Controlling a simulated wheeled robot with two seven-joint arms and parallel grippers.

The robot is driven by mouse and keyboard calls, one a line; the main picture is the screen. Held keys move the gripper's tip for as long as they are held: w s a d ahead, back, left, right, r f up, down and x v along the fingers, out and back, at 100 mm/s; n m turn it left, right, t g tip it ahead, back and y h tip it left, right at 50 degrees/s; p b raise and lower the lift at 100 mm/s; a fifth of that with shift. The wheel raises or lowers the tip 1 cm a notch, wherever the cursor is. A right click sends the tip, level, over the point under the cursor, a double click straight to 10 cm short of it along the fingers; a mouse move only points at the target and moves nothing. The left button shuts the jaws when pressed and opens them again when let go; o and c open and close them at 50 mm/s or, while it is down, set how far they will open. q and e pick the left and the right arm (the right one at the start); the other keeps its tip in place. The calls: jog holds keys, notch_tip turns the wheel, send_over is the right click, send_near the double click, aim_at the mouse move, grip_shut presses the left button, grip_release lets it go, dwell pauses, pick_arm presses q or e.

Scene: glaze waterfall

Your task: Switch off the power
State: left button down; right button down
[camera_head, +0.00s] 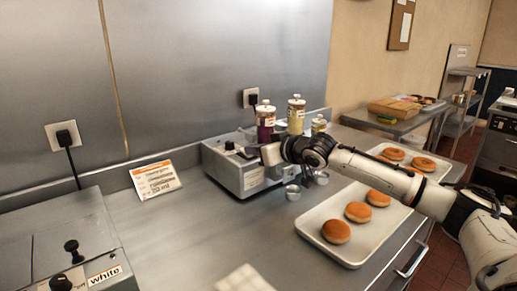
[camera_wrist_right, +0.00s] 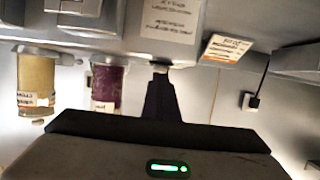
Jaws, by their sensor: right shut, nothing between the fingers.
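A grey metal machine (camera_head: 236,177) stands against the back wall, with a dark knob (camera_head: 229,146) on its top at the left. Bottles of purple (camera_head: 265,125) and yellow (camera_head: 296,116) glaze stand in it. My right gripper (camera_head: 268,153) is at the front right part of this machine, shut and empty. In the right wrist view, which is upside down, the shut fingers (camera_wrist_right: 160,82) reach a small light part (camera_wrist_right: 160,68) at the edge of the machine's labelled panel (camera_wrist_right: 172,18). I cannot tell whether they touch it. My left gripper is not in view.
A white tray (camera_head: 314,232) with several buns lies on the counter at the right, under my right arm. A second machine (camera_head: 85,228) labelled "white" stands at left. Wall outlets (camera_head: 64,135) with black plugs are behind.

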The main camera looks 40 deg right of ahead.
jog(key=shift+r+p, duration=0.75)
jog(key=shift+p, duration=0.2)
